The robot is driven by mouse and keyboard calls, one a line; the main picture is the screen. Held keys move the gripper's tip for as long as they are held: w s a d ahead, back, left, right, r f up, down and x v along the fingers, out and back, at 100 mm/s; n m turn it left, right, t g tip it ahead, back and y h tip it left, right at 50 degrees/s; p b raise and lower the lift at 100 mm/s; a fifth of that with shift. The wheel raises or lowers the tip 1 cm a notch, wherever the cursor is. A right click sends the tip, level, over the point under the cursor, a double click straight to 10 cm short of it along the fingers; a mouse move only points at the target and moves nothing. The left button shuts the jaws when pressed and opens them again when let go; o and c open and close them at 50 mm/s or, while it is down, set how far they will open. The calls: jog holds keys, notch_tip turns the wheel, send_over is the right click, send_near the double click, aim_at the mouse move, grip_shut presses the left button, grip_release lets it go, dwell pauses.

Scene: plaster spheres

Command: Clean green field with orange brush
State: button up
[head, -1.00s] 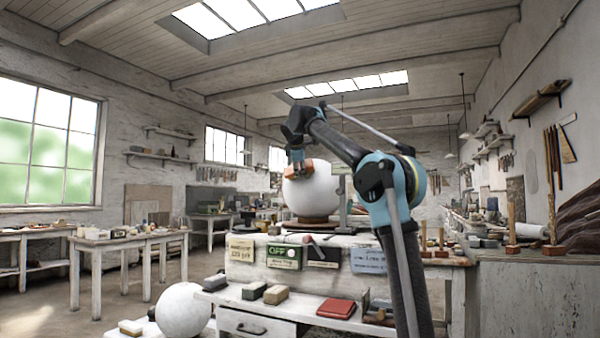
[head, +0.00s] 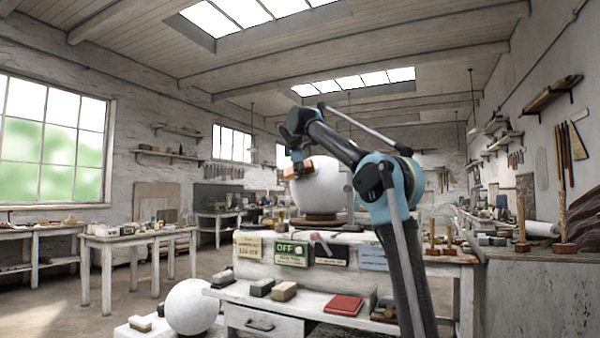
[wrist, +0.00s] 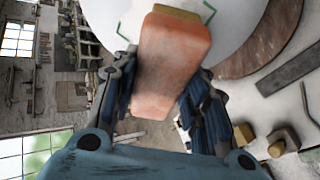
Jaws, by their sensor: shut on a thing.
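The orange brush (wrist: 168,65) is a chunky orange block with a yellowish far end. My gripper (head: 299,160) is shut on it; in the wrist view the dark fingers (wrist: 160,105) flank the block. A large white plaster sphere (head: 325,190) stands on a round wooden base. The brush is at the sphere's upper left side in the head view, its yellow end toward the surface; I cannot tell whether they touch. Thin green corner lines (wrist: 124,29) mark a field on the sphere in the wrist view. The brush hides much of this field.
A second white sphere (head: 190,307) sits low at left. Open floor lies left, before a side table (head: 130,238).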

aim_at(308, 163)
jog(key=shift+s+d+r, duration=0.65)
jog(key=shift+s+d, duration=0.1)
jog(key=shift+s, duration=0.1)
jog(key=shift+w+d+f, duration=0.25)
jog(key=shift+w+f, duration=0.05)
jog(key=shift+w, duration=0.25)
dwell(0.5)
jog(key=shift+d, duration=0.1)
jog(key=shift+s+d+r, duration=0.2)
jog(key=shift+d, duration=0.25)
jog(key=shift+s+d+r, duration=0.15)
jog(key=shift+d, duration=0.3)
jog(key=shift+w+a+f, duration=0.2)
jog(key=shift+a+f, duration=0.05)
jog(key=shift+a, duration=0.45)
jog(key=shift+w+a+f, duration=0.2)
jog(key=shift+w+a, duration=0.05)
jog(key=shift+a, duration=0.4)
jog(key=shift+w+a+f, duration=0.2)
jog(key=shift+a+f, duration=0.05)
jog(key=shift+a, duration=0.45)
